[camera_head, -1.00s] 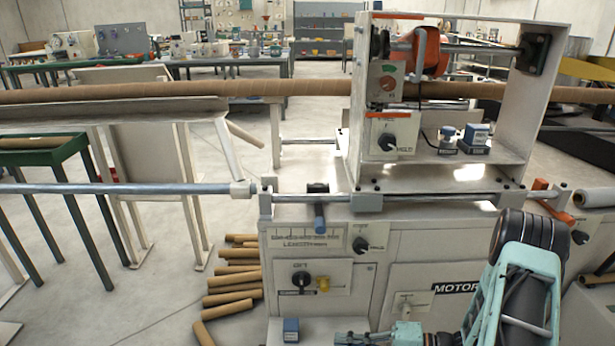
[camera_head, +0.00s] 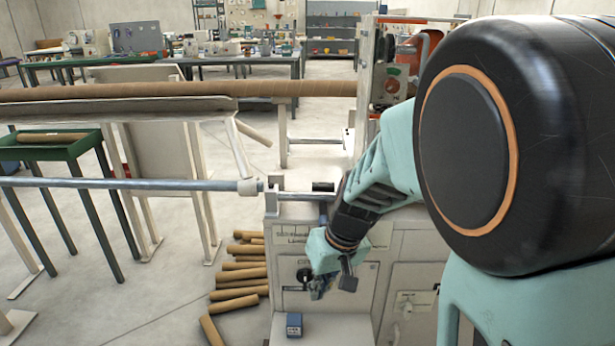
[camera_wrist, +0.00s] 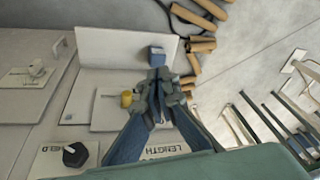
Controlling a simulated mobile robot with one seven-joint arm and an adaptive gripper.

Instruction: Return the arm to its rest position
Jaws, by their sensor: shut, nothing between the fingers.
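My arm (camera_head: 375,180) is teal and black and spans the right half of the head view, bent and raised in front of the winder. My gripper (camera_head: 318,290) points downward in front of the machine's lower left control panel. In the wrist view my gripper (camera_wrist: 159,92) has its fingers together with nothing between them. The winder's cabinet (camera_head: 415,245) stands behind the arm. Its upper right part is hidden by a large black joint of my arm.
A small blue box (camera_head: 294,324) sits on the ledge below the gripper. Cardboard tubes (camera_head: 238,283) lie on the floor left of the cabinet. A long shaft (camera_head: 120,184) extends left.

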